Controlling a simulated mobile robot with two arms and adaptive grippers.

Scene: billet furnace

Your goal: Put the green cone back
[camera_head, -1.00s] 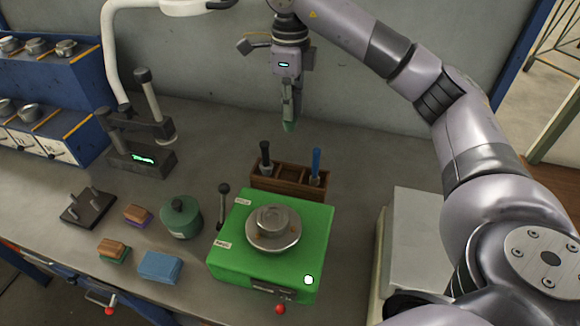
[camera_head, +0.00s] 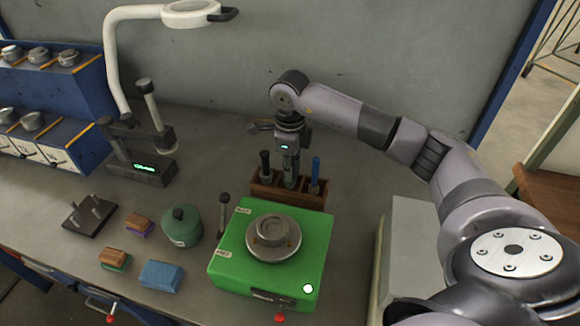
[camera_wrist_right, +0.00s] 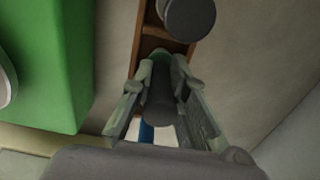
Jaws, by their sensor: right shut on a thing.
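My right gripper (camera_head: 290,180) is shut on the green cone, above or at the middle of the small wooden rack (camera_head: 288,200). In the right wrist view, the fingers of my right gripper (camera_wrist_right: 160,85) grip its dark handle (camera_wrist_right: 160,100), and its green end (camera_wrist_right: 160,55) shows over the rack (camera_wrist_right: 148,45). A black-handled tool (camera_head: 265,160) stands in the rack's left slot and a blue-handled tool (camera_head: 315,167) in its right slot. I cannot tell how deep the green cone sits in the slot. My left gripper is not in view.
A green machine (camera_head: 228,262) with a round metal plate (camera_head: 273,240) stands just in front of the rack. A dark lever (camera_head: 224,205) rises beside it. A green canister (camera_head: 181,226), sponge-like blocks and a lamp (camera_head: 118,60) are to the left. The wall is behind.

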